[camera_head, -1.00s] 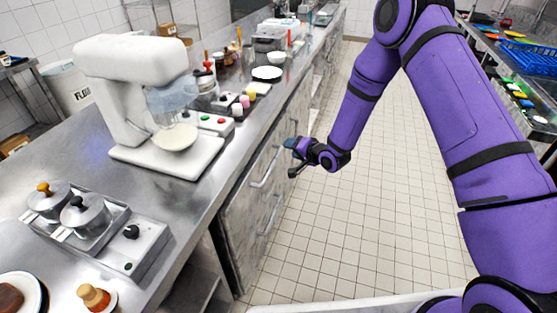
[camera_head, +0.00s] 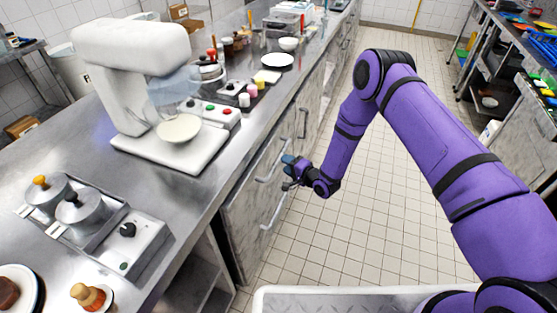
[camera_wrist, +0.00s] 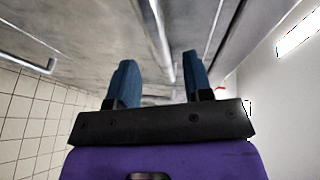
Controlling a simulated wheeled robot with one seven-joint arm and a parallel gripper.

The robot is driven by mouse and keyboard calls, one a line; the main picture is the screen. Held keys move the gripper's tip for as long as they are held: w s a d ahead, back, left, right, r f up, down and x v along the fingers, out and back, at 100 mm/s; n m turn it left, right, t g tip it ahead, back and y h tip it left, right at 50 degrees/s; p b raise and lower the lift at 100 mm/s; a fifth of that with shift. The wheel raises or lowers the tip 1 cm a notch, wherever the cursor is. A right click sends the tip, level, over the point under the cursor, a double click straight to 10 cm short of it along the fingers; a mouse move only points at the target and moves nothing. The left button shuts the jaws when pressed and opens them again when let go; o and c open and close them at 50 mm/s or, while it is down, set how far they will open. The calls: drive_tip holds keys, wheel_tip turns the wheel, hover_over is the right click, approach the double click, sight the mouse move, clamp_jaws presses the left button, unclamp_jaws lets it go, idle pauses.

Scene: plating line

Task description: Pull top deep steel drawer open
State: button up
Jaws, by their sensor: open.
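The top deep steel drawer (camera_head: 243,187) is in the counter front below the mixer and looks shut. Its bar handle (camera_head: 270,164) runs along the upper part of the front. My gripper (camera_head: 288,169) is at the far end of this handle in the head view. In the wrist view my gripper (camera_wrist: 159,68) has its two blue fingers apart, and a bar handle (camera_wrist: 160,38) runs between them. I cannot tell whether either finger touches it. A second handle (camera_head: 273,213) sits lower on the counter front.
The steel counter (camera_head: 225,155) carries a white mixer (camera_head: 130,75), a burner unit with pots (camera_head: 135,240) and a white plate (camera_head: 277,60). The tiled aisle floor (camera_head: 350,230) is clear. A shelf unit (camera_head: 510,90) stands on the right.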

sight(278, 158)
drive_tip(key=shift+x, duration=2.6)
drive_tip(key=shift+c, duration=0.4)
clamp_jaws()
